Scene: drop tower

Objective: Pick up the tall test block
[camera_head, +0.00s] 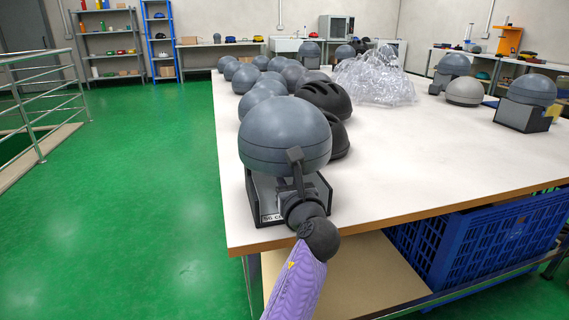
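A grey dome-shaped block (284,135) rests in a dark open-sided stand (262,192) with a white label, at the near left corner of the table. I cannot tell from its look whether it is the tall test block. One arm of mine with a purple sleeve rises from the bottom; it leans in slightly from the left, so I take it as my left. Its dark gripper (297,170) is in front of the stand, with a finger overlapping the dome's lower edge. Whether it touches, and how wide the fingers are, is hidden. My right gripper is out of view.
Several grey domes (256,104) and black vented helmets (325,97) crowd behind the near block. A clear plastic heap (375,80) lies farther back. Another dome on a stand (523,107) is at right. A blue crate (480,243) sits below the white table (430,165), whose middle is clear.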

